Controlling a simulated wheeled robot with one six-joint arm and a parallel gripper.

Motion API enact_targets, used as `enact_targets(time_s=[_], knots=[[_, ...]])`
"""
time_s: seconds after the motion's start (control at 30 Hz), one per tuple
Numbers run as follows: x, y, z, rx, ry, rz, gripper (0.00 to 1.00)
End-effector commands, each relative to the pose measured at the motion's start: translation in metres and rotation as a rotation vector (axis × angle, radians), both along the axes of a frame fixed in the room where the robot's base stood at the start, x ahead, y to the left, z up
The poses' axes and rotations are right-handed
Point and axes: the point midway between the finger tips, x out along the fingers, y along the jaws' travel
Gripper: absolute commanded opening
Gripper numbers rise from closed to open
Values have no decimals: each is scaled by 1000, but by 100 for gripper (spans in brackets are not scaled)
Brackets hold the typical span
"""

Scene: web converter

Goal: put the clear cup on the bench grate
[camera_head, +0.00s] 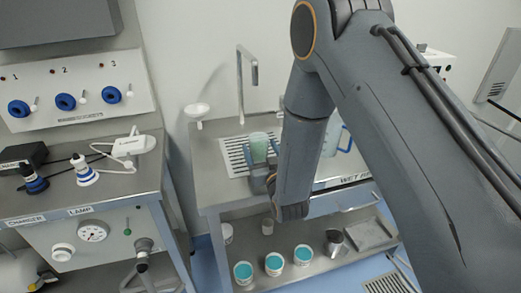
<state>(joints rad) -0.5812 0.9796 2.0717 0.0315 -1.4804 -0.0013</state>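A translucent, greenish clear cup (259,147) is upright at the right part of the slotted bench grate (234,158). I cannot tell whether it rests on the grate or is held just above it. My gripper (261,173) is at the cup's lower front side, close to it or touching it. My arm hides part of the gripper and the bench to the right, so whether the fingers are closed on the cup does not show.
A thin tap (241,85) rises behind the grate, and a white funnel-like dish (197,110) stands at the back left. A blue-handled jug (333,138) is partly behind my arm. Teal-topped cups (274,264) and a metal cup (334,241) stand on the lower shelf.

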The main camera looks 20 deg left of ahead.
Motion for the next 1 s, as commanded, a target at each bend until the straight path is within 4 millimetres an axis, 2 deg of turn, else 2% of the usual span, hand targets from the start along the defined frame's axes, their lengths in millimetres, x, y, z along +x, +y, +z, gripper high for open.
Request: enact_targets(time_s=[0.27,0.7,0.83,1.0], knots=[[-4,-2,3,-1,1,0,68],[-76,-47,1,-1,2,0,68],[-92,-56,1,-1,2,1,68],[-101,-62,3,-1,1,1,68]])
